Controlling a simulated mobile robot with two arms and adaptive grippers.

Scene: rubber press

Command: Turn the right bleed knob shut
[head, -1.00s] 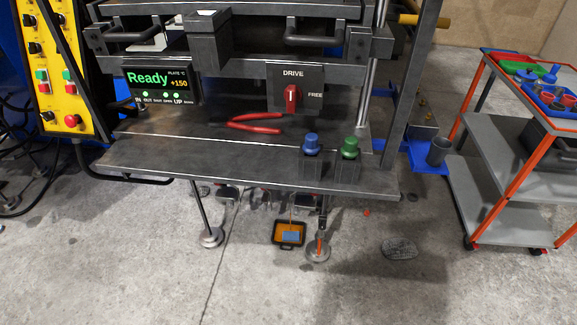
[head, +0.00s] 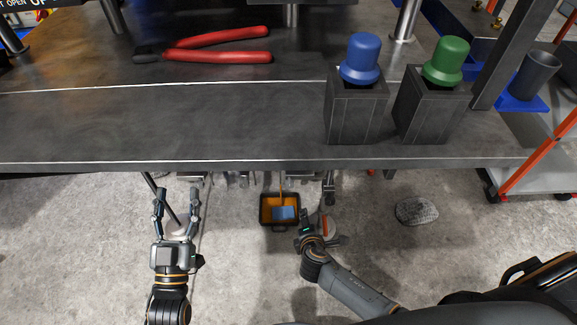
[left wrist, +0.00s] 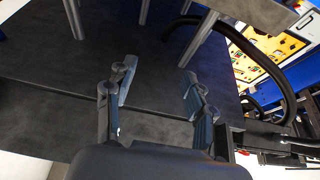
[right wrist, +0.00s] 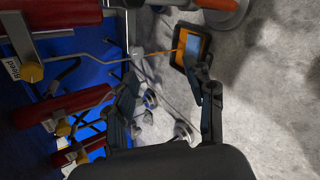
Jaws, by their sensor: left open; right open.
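In the right wrist view a brass knob (right wrist: 32,72) with a white tag sits by a red cylinder (right wrist: 62,32) at the left. More brass knobs (right wrist: 62,128) show below it. An orange stream (right wrist: 150,54) runs from a bent pipe to a black tray (right wrist: 178,60). My right gripper (right wrist: 165,85) is open and empty, apart from the knobs; in the head view the knobs are hidden under the bench. My left gripper (head: 177,195) is open and empty before the bench's front edge.
The catch tray (head: 280,222) lies on the floor. A cart (head: 510,165) stands at right.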

